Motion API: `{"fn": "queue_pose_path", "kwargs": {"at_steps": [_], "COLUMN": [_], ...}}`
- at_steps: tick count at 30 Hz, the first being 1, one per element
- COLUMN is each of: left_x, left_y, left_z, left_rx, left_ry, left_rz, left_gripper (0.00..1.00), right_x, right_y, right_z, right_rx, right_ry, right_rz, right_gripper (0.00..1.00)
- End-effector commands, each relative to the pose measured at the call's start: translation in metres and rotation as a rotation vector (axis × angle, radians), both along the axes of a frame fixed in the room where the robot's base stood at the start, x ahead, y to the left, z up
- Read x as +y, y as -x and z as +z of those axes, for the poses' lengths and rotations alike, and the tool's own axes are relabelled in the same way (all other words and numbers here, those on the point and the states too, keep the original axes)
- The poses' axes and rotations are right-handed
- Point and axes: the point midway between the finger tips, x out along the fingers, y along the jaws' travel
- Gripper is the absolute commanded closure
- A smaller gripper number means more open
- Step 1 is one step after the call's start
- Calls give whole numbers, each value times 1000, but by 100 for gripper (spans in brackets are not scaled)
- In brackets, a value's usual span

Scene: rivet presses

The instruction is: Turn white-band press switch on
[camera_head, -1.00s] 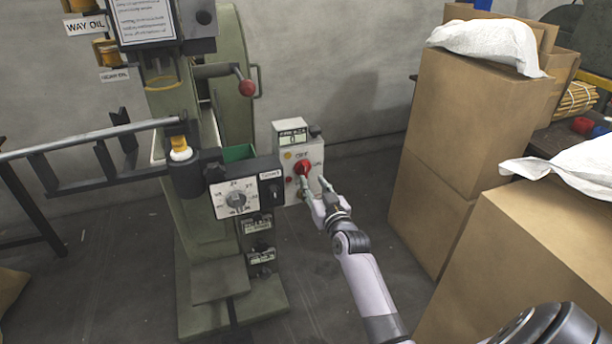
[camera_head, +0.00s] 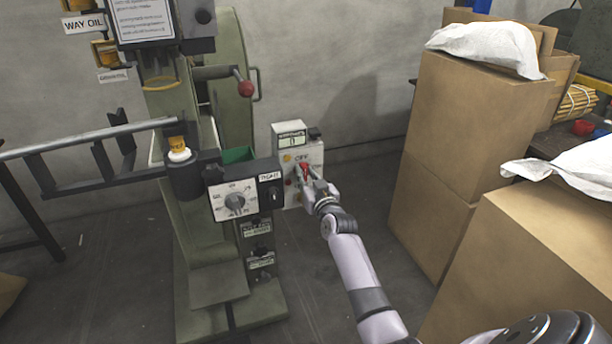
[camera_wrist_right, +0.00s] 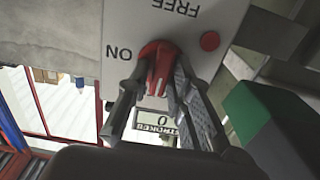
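The green press (camera_head: 215,270) stands left of centre in the head view. On its right side is a pale switch box (camera_head: 290,190) with a small display and the label OFF above a red rotary switch (camera_head: 304,172). In the right wrist view the red switch (camera_wrist_right: 158,66) sits between my fingertips, with ON to its left and FREE above, upside down; its handle points down toward the display. My right gripper (camera_head: 309,178) is shut on this switch; the wrist view also shows its fingers (camera_wrist_right: 162,75). My left gripper is not in view.
Tall cardboard boxes (camera_head: 440,170) with white sacks (camera_head: 490,45) stand on the right. A grey dial box (camera_head: 235,200) and a red-ball lever (camera_head: 246,88) stick out from the press left of the switch. A rail (camera_head: 90,138) runs left. Floor between press and boxes is clear.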

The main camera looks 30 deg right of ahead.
Motion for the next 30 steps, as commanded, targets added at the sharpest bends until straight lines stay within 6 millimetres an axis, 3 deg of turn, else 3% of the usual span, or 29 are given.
{"fn": "queue_pose_path", "kwargs": {"at_steps": [8, 23, 30], "left_x": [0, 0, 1], "left_y": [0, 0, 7], "left_z": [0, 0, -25], "left_rx": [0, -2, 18], "left_ry": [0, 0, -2], "left_rz": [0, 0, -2], "left_gripper": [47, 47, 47], "right_x": [0, 0, -1], "right_y": [0, 0, 1], "right_z": [0, 0, 1], "right_rx": [0, -9, -38], "right_ry": [0, -36, -165], "right_rz": [0, 0, 0], "right_gripper": [100, 100, 100]}}
